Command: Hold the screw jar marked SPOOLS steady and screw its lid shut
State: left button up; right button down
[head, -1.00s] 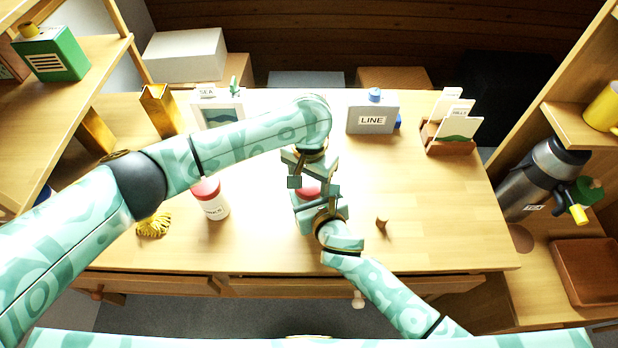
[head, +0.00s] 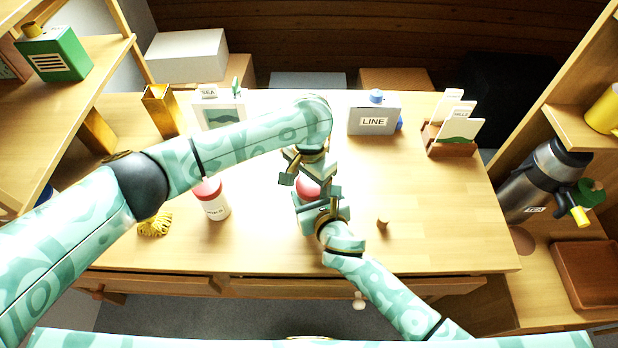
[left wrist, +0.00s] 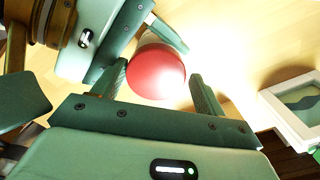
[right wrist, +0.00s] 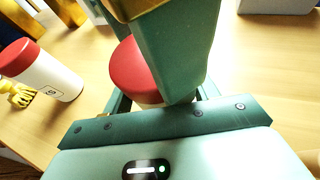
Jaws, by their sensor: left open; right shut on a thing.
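A screw jar with a red lid (head: 308,187) stands on the desk in front of me, largely covered by my grippers in the head view; its label is hidden. In the right wrist view its red lid (right wrist: 128,68) sits over a pale body (right wrist: 148,98). My right gripper (head: 318,205) is shut on the jar's body from the near side. My left gripper (head: 307,176) is open above the jar; in the left wrist view its fingers stand on either side of the red lid (left wrist: 156,72), seemingly apart from it. I cannot tell how tightly the lid sits.
Another red-lidded white jar (head: 212,199) stands to the left, beside a yellow tasselled thing (head: 154,225). A small brown peg (head: 383,222) is on the right. A LINE box (head: 373,120), a card holder (head: 452,142) and a picture frame (head: 219,114) stand at the back.

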pick_arm(q)
jog(key=shift+s+d, duration=0.25)
jog(key=shift+d, duration=0.1)
notch_tip(320, 180, up, 4)
jog(key=shift+r, duration=0.1)
jog(key=shift+w+a+r, duration=0.1)
jog(key=shift+a+r, duration=0.05)
jog(key=shift+c, duration=0.3)
